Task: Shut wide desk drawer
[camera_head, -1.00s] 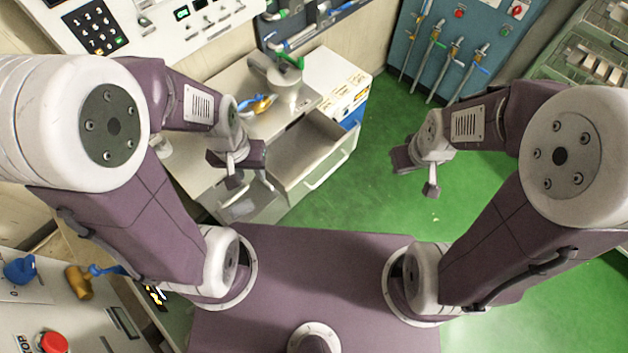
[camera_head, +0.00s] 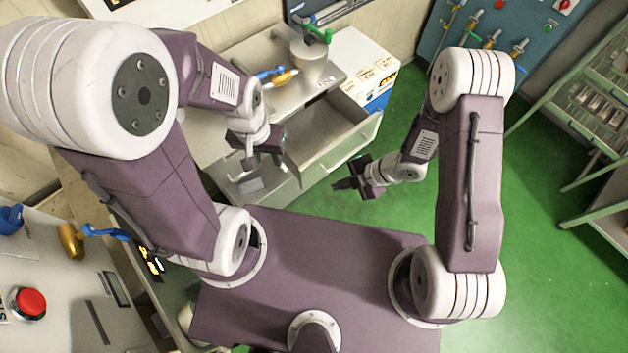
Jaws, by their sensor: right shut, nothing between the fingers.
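The wide desk drawer (camera_head: 336,151) is pulled open from the metal desk, right of centre, with its inside visible and a bar handle on its front. My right gripper (camera_head: 340,186) is shut and empty. It hangs over the green floor in front of the drawer front, pointing left, and looks apart from it. My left gripper (camera_head: 262,160) is in front of the desk, in line of sight over the left end of the drawer. Its fingers are partly hidden, so I cannot tell if it is open.
A white box (camera_head: 362,64) stands behind.

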